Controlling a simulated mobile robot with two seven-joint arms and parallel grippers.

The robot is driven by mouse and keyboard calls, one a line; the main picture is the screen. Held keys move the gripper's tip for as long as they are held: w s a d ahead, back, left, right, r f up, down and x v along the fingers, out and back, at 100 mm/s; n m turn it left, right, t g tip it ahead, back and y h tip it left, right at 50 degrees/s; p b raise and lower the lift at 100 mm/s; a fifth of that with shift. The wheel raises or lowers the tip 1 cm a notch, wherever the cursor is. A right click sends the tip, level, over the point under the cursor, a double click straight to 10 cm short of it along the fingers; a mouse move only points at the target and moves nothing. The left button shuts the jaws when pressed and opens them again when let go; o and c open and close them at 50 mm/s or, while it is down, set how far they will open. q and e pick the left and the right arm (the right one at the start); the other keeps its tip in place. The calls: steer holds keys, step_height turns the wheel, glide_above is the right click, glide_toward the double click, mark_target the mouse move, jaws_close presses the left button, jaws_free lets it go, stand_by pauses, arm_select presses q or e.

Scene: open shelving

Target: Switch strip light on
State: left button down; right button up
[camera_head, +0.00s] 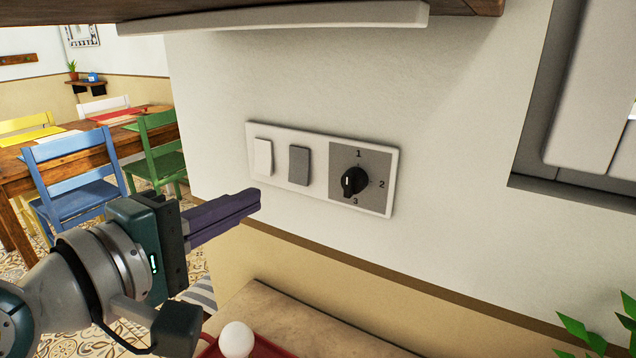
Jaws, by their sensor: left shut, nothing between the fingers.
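A white wall plate (318,199) carries a white rocker switch (262,157) at its left, a dark grey rocker switch (299,166) beside it, and a black rotary knob (354,181) on a grey panel marked 1, 2 and 3. A long white strip light (290,20) hangs under the wooden shelf at the top; I cannot tell whether it is lit. My left gripper (257,200), with purple fingers, is shut and empty. Its tips appear just below the white switch in the picture and do not visibly touch it. My right gripper is out of view.
The wooden shelf (150,10) overhangs the plate. A white cabinet-like unit (590,90) is at the right. Below are a ledge (310,310), a red tray with a white round object (236,340), and a plant (590,335). A table and coloured chairs stand at the far left.

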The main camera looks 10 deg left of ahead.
mark_target(296, 180)
arm_select(q)
steer(key=x, duration=0.7)
steer(key=shift+w+d+b, duration=0.1)
steer(key=shift+w+b, duration=0.15)
steer(key=shift+b, duration=0.15)
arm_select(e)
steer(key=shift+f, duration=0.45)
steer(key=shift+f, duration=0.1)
arm_select(q)
steer(key=shift+w+f+b, duration=0.15)
steer(key=shift+f+b, duration=0.3)
steer(key=shift+b, duration=0.65)
steer(key=shift+r+p, duration=0.35)
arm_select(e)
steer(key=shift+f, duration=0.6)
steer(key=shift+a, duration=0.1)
